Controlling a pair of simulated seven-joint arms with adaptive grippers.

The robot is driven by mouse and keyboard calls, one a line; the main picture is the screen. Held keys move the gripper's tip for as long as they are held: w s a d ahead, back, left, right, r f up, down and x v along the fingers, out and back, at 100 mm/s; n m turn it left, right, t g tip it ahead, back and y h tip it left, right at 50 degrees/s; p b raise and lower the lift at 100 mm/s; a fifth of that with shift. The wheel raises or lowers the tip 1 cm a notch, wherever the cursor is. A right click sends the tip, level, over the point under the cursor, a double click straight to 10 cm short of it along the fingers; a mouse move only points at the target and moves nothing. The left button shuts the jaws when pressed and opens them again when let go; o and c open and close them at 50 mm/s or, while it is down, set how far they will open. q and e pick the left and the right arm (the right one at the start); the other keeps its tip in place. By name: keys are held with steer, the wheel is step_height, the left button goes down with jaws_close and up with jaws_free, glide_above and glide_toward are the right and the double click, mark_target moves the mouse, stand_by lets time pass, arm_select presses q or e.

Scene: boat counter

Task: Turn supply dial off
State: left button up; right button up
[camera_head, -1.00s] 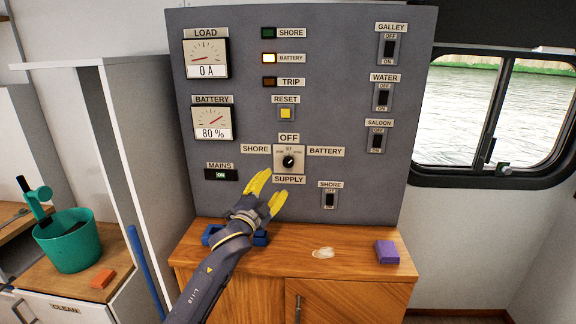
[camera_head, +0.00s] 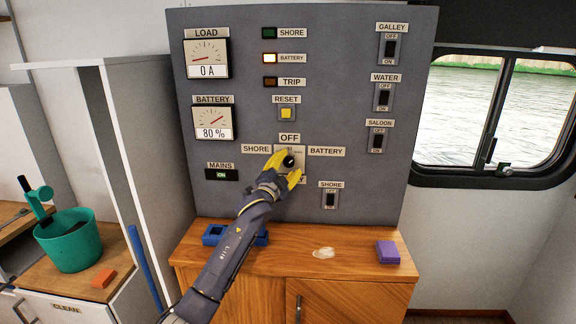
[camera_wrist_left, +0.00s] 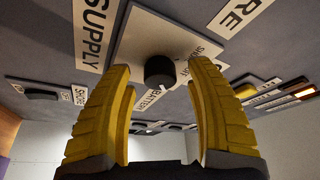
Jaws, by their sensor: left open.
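The supply dial (camera_head: 289,161) is a round black knob on a pale square plate, low in the middle of the grey panel. OFF is above it, SHORE to its left and BATTERY to its right. My left gripper (camera_head: 285,166) is at the dial, its yellow fingers open to either side of the knob. In the left wrist view the knob (camera_wrist_left: 159,71) sits between the two spread fingers of the gripper (camera_wrist_left: 160,90), with gaps on both sides. The knob's pointer direction is hard to read. My right gripper is not in view.
The grey panel (camera_head: 350,85) also carries the reset button (camera_head: 286,113), the mains switch (camera_head: 221,174) and the shore switch (camera_head: 330,199). A wooden counter (camera_head: 350,265) below holds a blue object (camera_head: 213,235) and a purple block (camera_head: 387,252). A teal bucket (camera_head: 68,242) stands left.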

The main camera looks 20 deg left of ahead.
arm_select(q)
steer(key=shift+c, duration=0.2)
jaws_close()
stand_by(0.3)
steer(key=shift+n, duration=0.5)
steer(key=n+y, duration=0.1)
steer(key=n, duration=0.1)
steer(key=n+t+y, duration=0.1)
steer(key=n, duration=0.1)
steer(key=shift+d+n+t, duration=0.1)
steer(key=shift+n+t, duration=0.2)
steer(key=shift+n, duration=0.1)
steer(key=shift+n+y, duration=0.8)
steer(key=shift+n, duration=0.65)
steer(key=shift+n+y, duration=0.8)
steer(key=shift+n, duration=0.95)
